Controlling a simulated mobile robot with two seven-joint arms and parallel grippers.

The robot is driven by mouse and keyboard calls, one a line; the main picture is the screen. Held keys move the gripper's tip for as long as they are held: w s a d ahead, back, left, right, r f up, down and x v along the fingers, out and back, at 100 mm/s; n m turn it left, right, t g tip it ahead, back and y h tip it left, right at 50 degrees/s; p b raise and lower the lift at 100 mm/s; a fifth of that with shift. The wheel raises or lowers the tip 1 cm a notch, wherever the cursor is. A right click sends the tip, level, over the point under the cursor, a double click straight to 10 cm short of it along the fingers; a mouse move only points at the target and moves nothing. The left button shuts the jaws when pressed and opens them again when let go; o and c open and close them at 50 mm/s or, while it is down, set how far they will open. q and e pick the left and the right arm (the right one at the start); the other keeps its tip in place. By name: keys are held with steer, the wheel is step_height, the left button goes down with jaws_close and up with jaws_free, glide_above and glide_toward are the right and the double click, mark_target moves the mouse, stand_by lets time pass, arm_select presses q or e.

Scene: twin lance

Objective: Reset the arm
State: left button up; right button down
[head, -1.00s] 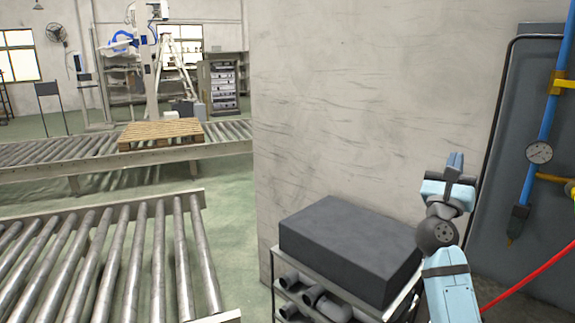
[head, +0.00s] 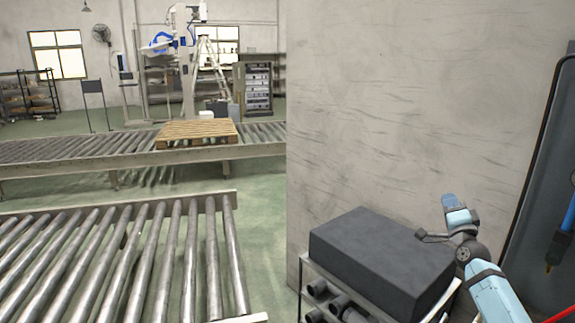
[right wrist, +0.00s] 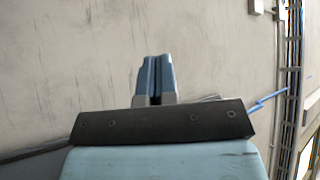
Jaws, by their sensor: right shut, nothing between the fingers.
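My right arm comes in from the lower right of the head view. Its gripper (head: 449,202) is raised in front of the concrete wall, just above and to the right of the dark grey block. In the right wrist view the two blue fingers (right wrist: 155,77) lie together, shut and empty, with the bare wall behind them. My left gripper does not show in either view.
A dark grey block (head: 380,262) sits on a metal rack with pipes (head: 330,298) below it. The wall (head: 400,100) stands close behind. Roller conveyors (head: 130,255) fill the left, one bearing a wooden pallet (head: 198,132). A blue pipe (head: 565,228) is at the right edge.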

step_height(320, 180, down, 7)
steer(key=w+d+n+g+h, duration=0.1)
steer(key=n+g, duration=0.5)
steer(key=n, duration=1)
steer(key=s+a+f+g+y, duration=0.1)
steer(key=s+a+f, duration=0.4)
steer(key=s+f, duration=0.25)
steer(key=s+a+f+n+g+y, duration=0.1)
steer(key=s+a+f, duration=0.3)
steer(key=s+f, duration=0.3)
steer(key=s+a+f+g+y, duration=0.1)
steer(key=s+a+f, duration=0.45)
steer(key=f, duration=0.35)
steer(key=s+a+f+g, duration=0.1)
steer(key=s+a+f, duration=0.1)
steer(key=s, duration=0.7)
steer(key=s+a+f+g+y, duration=0.1)
steer(key=s+a+f, duration=0.2)
steer(key=s, duration=0.7)
steer(key=s+a+f+y, duration=0.1)
steer(key=s+a+f, duration=0.2)
steer(key=s, duration=0.7)
steer(key=shift+a+m+g, duration=0.4)
steer(key=shift+a, duration=0.75)
steer(key=shift+s+d+f, duration=0.1)
